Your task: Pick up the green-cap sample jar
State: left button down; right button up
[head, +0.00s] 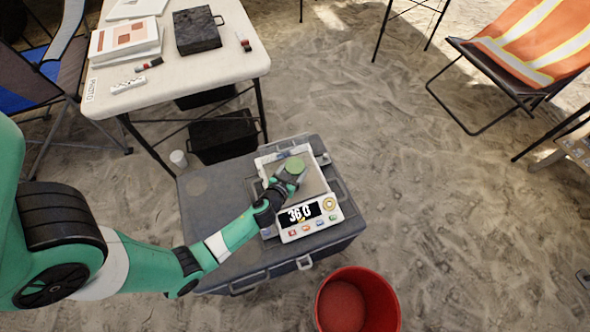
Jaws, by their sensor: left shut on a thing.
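The green-cap sample jar (295,165) is at the scale's weighing plate, its round green cap facing up. My left gripper (287,177) is shut on the jar, with its fingers at the jar's near side below the cap. The jar's body is mostly hidden by the cap and fingers, and I cannot tell whether its base touches the plate. My right gripper is not in view.
The grey case (205,215) stands on sandy ground. A red bucket (385,290) is at its front right. A white table (225,60) with papers, a black box and markers is at the upper left. An orange folding chair (520,45) is at the upper right. Open sand lies between.

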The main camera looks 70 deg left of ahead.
aim_at(295, 166)
pick_arm(q)
jog(key=shift+r+p, duration=0.3)
jog(key=shift+r, duration=0.25)
notch_tip(295, 166, up, 3)
jog(key=shift+d+p, duration=0.15)
jog(key=shift+p, duration=1.05)
jog(key=w+r+p+v, duration=0.1)
jog(key=p+v, duration=0.1)
jog(key=v, duration=0.6)
jog(key=w+d+r+p+v, duration=0.1)
jog(key=p+v, duration=0.2)
jog(key=v, duration=0.5)
jog(key=shift+w+r, duration=0.2)
jog(key=shift+r, duration=0.1)
jog(key=shift+a, duration=0.1)
jog(key=shift+w+p, duration=0.15)
jog(key=shift+p, duration=0.15)
